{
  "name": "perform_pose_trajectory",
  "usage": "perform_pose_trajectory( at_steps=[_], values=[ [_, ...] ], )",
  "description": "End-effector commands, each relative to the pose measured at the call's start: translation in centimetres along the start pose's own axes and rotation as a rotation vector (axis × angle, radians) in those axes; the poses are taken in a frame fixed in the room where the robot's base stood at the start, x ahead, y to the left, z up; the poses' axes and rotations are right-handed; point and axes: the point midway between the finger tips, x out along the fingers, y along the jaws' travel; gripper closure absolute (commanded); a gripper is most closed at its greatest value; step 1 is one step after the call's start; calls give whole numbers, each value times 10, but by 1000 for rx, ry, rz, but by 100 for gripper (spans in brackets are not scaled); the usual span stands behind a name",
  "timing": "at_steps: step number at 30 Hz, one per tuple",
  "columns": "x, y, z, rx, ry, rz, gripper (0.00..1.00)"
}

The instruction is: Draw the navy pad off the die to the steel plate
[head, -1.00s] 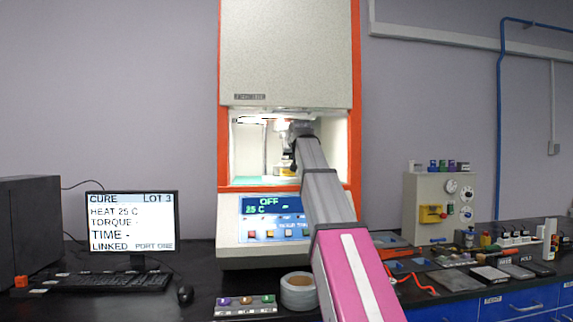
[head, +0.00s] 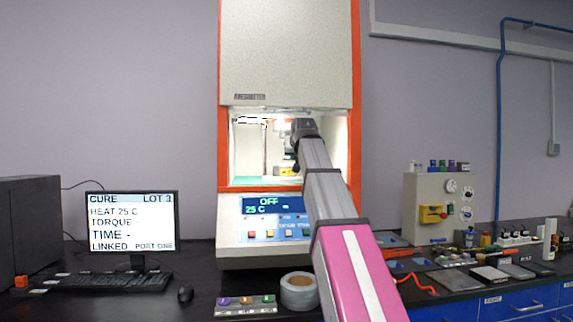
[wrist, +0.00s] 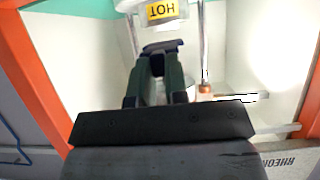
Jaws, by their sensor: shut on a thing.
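My gripper (wrist: 161,62) is shut on the navy pad (wrist: 163,45), which shows as a dark narrow strip across the fingertips in the wrist view. The gripper is inside the lit chamber of the rheometer (head: 286,58). In the head view the wrist (head: 303,128) hides the fingertips and the pad. I cannot make out the die or whether the pad touches it. A flat grey plate (head: 454,281) lies on the bench at the right, which may be the steel plate.
Orange frame edges (head: 224,150) bound the chamber opening closely. In the wrist view a yellow HOT label (wrist: 162,10) and upright metal rods (wrist: 201,45) are near the fingers. A tape roll (head: 299,291) and several small items crowd the bench around my arm.

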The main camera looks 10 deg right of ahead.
Motion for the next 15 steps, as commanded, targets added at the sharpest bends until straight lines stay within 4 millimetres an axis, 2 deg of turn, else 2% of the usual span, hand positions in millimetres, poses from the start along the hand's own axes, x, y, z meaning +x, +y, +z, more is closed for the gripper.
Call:
perform_pose_trajectory(
  at_steps=[15],
  values=[
    [-24,0,13,0,2,0,100]
  ],
)
